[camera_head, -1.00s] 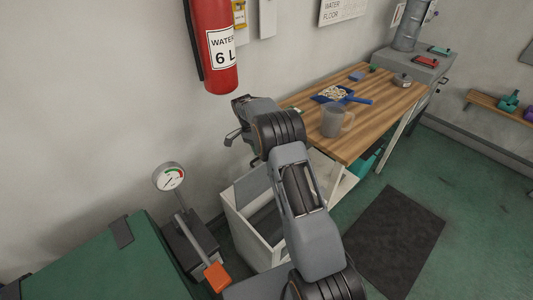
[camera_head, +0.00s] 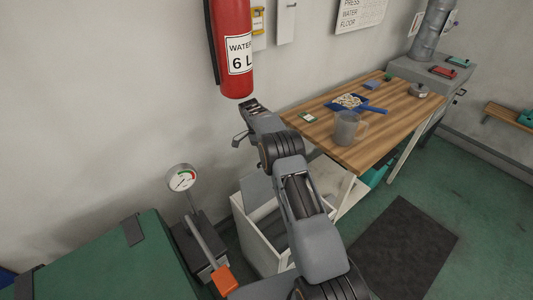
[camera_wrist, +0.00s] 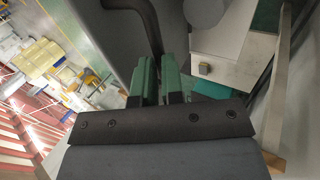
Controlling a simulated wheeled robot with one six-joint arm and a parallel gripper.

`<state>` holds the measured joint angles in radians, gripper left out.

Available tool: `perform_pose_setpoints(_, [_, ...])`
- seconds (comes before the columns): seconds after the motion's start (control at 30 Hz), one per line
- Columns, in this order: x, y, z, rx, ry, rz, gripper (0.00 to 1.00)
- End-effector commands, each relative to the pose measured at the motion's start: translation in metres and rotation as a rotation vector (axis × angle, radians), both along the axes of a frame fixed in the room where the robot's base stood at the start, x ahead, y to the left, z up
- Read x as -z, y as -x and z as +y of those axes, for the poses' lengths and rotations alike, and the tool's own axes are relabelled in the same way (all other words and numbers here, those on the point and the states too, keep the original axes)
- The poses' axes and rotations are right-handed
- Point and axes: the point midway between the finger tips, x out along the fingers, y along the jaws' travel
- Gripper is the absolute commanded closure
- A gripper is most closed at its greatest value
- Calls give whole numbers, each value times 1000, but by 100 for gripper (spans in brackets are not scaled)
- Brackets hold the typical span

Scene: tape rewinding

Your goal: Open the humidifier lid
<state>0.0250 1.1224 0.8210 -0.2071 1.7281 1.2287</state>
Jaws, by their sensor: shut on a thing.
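My gripper (camera_wrist: 159,72) shows in the wrist view as two green fingers, close together on a dark curved bar (camera_wrist: 148,32) that looks like a handle. A broad grey surface (camera_wrist: 108,42) lies beside the bar; I cannot tell for sure that it is the humidifier lid. In the head view, a white open-topped box (camera_head: 264,245), perhaps the humidifier, stands on the floor by the wall. A grey panel (camera_head: 257,189) stands tilted at its back edge. My arm passes in front of the box's right part. My fingertips are not clear in the head view.
A wooden table (camera_head: 400,112) at the right bears a grey mug (camera_head: 346,130) and a blue dustpan (camera_head: 360,106). A red extinguisher (camera_head: 233,50) hangs above my arm. A gauge (camera_head: 182,179) and an orange-ended lever (camera_head: 224,280) stand left of the box.

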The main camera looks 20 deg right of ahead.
Motion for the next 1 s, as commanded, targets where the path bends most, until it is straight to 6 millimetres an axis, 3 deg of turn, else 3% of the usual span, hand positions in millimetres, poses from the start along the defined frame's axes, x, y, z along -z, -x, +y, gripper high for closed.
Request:
perform_pose_setpoints(0.03, [23,8,-1,5,-1,38,100])
perform_pose_setpoints(0.07, [23,8,-1,4,-1,37,100])
perform_pose_setpoints(0.1, [23,8,-1,4,-1,37,91])
perform_pose_setpoints(0.4, [18,7,2,-3,0,34,62])
perform_pose_setpoints(1.0, [11,12,-2,-2,-11,0,62])
